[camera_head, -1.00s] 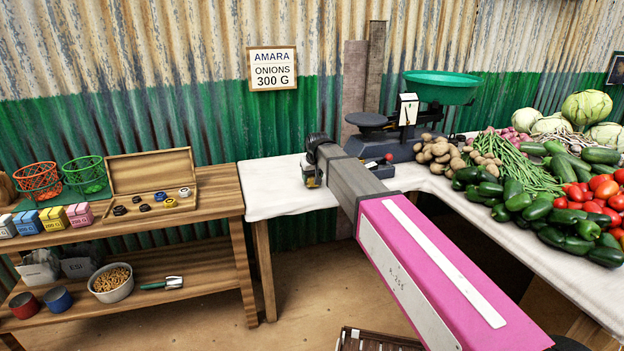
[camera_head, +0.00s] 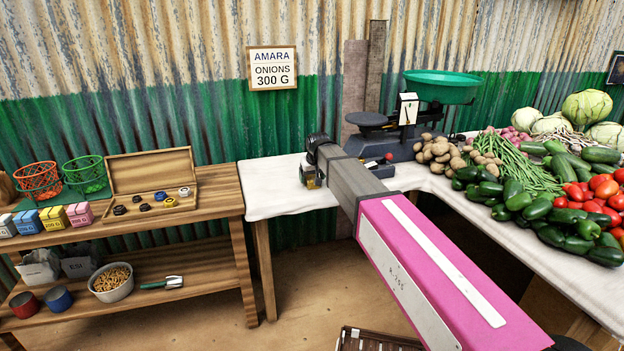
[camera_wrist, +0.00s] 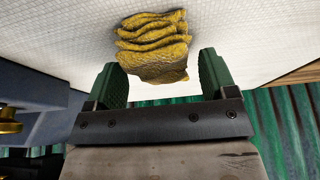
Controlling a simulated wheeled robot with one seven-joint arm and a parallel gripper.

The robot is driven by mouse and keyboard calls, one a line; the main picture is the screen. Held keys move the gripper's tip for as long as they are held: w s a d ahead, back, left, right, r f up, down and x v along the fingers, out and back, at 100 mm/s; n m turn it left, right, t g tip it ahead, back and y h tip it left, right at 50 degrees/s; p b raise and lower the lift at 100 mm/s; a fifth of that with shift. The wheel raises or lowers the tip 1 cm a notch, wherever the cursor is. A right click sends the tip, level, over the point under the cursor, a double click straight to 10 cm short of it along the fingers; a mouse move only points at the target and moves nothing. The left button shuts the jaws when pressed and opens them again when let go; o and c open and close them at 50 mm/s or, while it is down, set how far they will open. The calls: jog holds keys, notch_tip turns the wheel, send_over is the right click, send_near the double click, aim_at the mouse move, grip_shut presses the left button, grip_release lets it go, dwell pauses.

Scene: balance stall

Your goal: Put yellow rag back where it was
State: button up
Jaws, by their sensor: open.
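The yellow rag (camera_wrist: 153,45) lies folded in a crumpled stack on the white-covered table (camera_wrist: 255,40), as my wrist view shows. My gripper (camera_wrist: 160,75) is open, with one green finger on each side of the rag's near end. I cannot tell whether the fingers touch it. My arm hides most of the rag there.
A balance scale (camera_head: 408,130) with a green pan (camera_head: 440,86) stands right of my gripper. Potatoes (camera_head: 440,152) and other vegetables fill the right side. A wooden shelf (camera_head: 215,190) stands left, holding an open weight box (camera_head: 150,175). The table's left end is bare.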

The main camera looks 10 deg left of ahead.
jog(key=v, duration=1.1)
jog(key=s+d+f+m+g+h, duration=0.1)
jog(key=s+d+f+m, duration=0.15)
jog(key=d+f, duration=0.8)
jog(key=s+d+f+m+g+h, duration=0.1)
jog(key=s+d+f, duration=0.45)
jog(key=d, duration=0.85)
jog(key=s+d+f+m+g, duration=0.1)
jog(key=s+d+f, duration=0.5)
jog(key=d, duration=0.2)
jog(key=s+d+f+m+g, duration=0.1)
jog(key=s+d+f+m, duration=0.1)
jog(key=s+d+f, duration=0.5)
jog(key=d, duration=0.2)
jog(key=shift+d, duration=0.3)
jog(key=shift+f, duration=0.1)
